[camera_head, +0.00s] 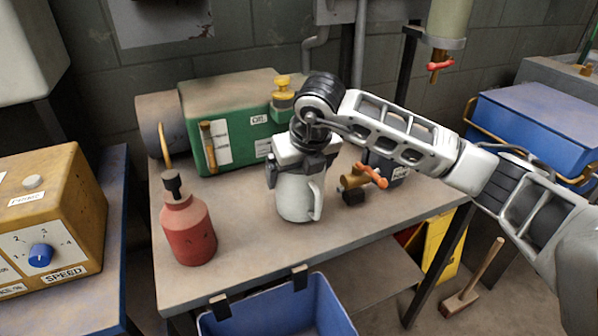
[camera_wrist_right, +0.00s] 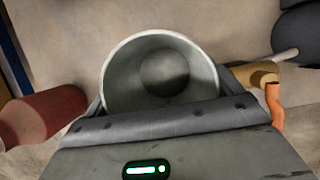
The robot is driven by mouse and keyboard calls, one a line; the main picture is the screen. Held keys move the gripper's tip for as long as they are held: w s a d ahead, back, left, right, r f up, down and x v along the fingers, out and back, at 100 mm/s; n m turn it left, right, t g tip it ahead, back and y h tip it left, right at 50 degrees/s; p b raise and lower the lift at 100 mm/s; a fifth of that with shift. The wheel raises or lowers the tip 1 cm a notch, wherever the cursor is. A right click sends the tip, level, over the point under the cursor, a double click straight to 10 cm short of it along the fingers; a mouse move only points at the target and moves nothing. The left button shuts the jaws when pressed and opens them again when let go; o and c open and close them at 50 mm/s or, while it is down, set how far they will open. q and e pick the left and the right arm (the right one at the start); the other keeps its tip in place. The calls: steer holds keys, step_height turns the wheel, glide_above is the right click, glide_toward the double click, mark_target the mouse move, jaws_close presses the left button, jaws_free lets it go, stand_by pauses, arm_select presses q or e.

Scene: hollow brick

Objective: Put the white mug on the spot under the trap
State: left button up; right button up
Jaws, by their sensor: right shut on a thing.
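The white mug (camera_head: 299,198) is upright over the bench top, its handle towards the right of the picture. I cannot tell if its base touches the bench. My right gripper (camera_head: 301,163) comes down from above and is shut on the mug. In the right wrist view I look into the mug (camera_wrist_right: 160,75), which looks empty. A pale hanging vessel (camera_head: 449,18) with a brass valve and red lever (camera_head: 440,65) is at the upper right; it may be the trap. No marked spot shows clearly. My left gripper is not in view.
The bench (camera_head: 255,250) holds a red bottle (camera_head: 187,228) at left, a green machine (camera_head: 235,130) behind, and a brass valve with orange lever (camera_head: 370,176) just right of the mug. A blue bin (camera_head: 335,315) hangs at the front edge. Bare bench lies between bottle and mug.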

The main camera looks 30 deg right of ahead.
steer(key=shift+f, duration=0.4)
steer(key=shift+f, duration=0.15)
steer(key=o, duration=0.8)
steer(key=shift+c, duration=0.2)
